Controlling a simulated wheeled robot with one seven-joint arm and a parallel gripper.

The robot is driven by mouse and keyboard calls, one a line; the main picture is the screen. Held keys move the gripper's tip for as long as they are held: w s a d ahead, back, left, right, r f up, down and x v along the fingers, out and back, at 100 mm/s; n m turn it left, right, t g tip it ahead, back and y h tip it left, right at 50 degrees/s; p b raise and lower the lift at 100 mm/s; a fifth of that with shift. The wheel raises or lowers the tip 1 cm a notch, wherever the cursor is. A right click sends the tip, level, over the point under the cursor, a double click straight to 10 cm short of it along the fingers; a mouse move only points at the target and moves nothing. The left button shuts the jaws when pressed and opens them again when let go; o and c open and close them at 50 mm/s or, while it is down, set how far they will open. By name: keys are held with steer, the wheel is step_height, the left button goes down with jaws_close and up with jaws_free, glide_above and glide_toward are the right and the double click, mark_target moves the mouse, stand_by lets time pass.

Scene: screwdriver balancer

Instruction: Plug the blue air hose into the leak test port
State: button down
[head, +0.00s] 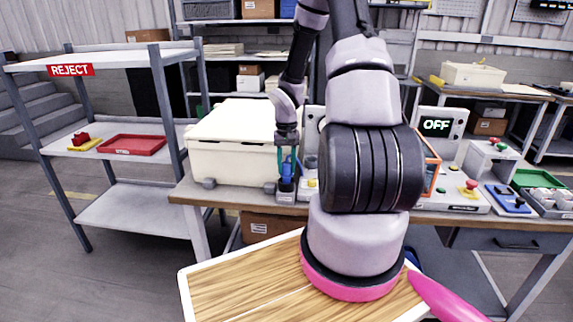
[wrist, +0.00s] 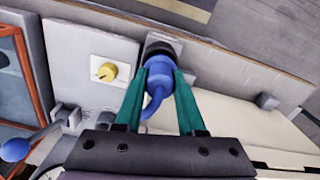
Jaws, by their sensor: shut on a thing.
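My gripper (head: 287,160) points down at the bench, beside the cream case. In the wrist view its green fingers (wrist: 160,74) are shut on the blue air hose's connector (wrist: 159,66). The blue hose (wrist: 153,103) curves back between the fingers. The connector's far end meets a dark round fitting (wrist: 160,47) on a small grey block; I cannot tell how deep it sits. In the head view the blue connector (head: 286,184) stands upright over the small block (head: 286,197) at the bench's front edge. Which fitting is the leak test port is not readable.
A cream case (head: 232,150) stands close on the left. A panel with a yellow knob (wrist: 107,72) is beside the block. An orange-framed unit (head: 432,165) and a display reading OFF (head: 436,125) are to the right. A REJECT rack (head: 110,62) stands at far left.

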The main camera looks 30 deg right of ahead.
mark_target(286, 163)
steer(key=shift+f, duration=1)
steer(key=shift+c, duration=2.1)
jaws_free()
step_height(286, 163, up, 11)
steer(key=shift+f, duration=0.1)
